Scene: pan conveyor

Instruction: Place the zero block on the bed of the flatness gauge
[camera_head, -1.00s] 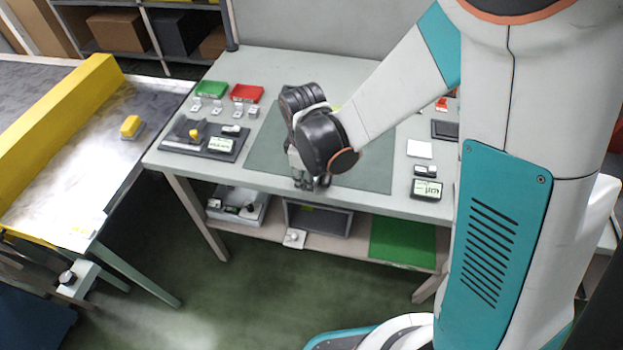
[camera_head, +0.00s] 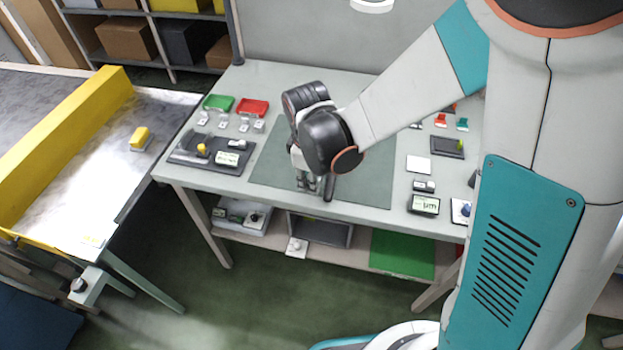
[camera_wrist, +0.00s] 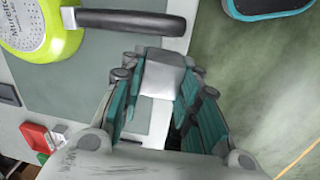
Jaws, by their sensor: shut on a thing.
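My gripper (camera_wrist: 160,78) is shut on a small silver-grey block, which I take for the zero block (camera_wrist: 166,80); the block sits between the teal finger pads. In the head view my gripper (camera_head: 316,188) points down over the front part of the grey-green mat, and the block cannot be made out there. A dark plate with a yellow knob and a small display, probably the flatness gauge (camera_head: 178,156), lies at the table's left, apart from my gripper. I cannot clearly tell its bed.
A lime-green pan (camera_wrist: 60,42) with a dark handle (camera_wrist: 130,21) lies close by on the mat (camera_head: 262,168). Green (camera_head: 218,102) and red (camera_head: 253,107) trays stand behind the gauge. Small displays (camera_head: 424,205) stand at the right. The conveyor (camera_head: 95,170) is at far left.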

